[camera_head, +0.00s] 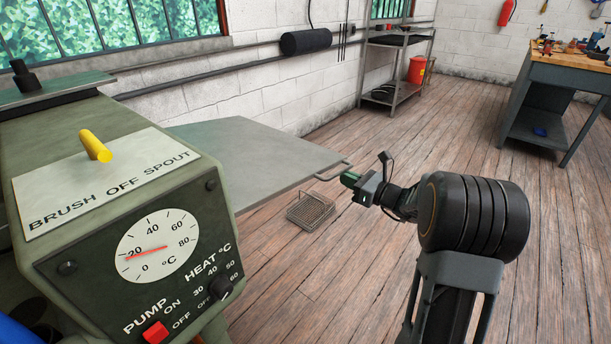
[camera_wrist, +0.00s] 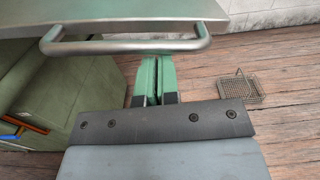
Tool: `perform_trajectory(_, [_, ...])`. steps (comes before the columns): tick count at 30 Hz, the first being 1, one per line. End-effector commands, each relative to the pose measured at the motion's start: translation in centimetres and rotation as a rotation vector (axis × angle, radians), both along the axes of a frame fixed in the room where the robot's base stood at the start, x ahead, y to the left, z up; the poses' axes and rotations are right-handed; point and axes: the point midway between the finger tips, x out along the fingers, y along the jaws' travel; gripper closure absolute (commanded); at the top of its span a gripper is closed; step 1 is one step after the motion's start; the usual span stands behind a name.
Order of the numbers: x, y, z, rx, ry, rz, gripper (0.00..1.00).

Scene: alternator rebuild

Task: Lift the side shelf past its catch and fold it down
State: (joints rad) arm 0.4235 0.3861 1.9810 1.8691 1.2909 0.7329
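The grey side shelf (camera_head: 250,155) stands out level from the side of the green washer cabinet. A metal bar handle (camera_head: 335,172) is on its outer edge. In the wrist view the handle (camera_wrist: 125,46) crosses the top, with the shelf's edge (camera_wrist: 115,14) behind it. My gripper (camera_head: 347,178) is close to the handle in the head view. In the wrist view my gripper's green fingers (camera_wrist: 153,62) lie nearly together with only a thin dark line between them. Their tips are just below the bar in the picture; I cannot tell whether they touch it. The catch is not visible.
The cabinet's control panel (camera_head: 130,260) fills the left. A wire basket (camera_head: 311,212) lies on the wooden floor below the shelf, also in the wrist view (camera_wrist: 240,89). A metal rack (camera_head: 395,65) and a workbench (camera_head: 565,85) stand farther back. The floor between is clear.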

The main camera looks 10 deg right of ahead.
Motion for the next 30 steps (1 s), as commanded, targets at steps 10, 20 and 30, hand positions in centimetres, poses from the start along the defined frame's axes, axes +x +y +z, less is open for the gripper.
perform_trajectory(10, [-0.6,0.7,-3.0,0.000,-0.004,0.004,1.00])
perform_trajectory(20, [-0.9,1.0,-3.9,0.000,-0.006,0.004,1.00])
perform_trajectory(30, [-1.3,1.6,-5.6,0.001,-0.004,0.004,1.00])
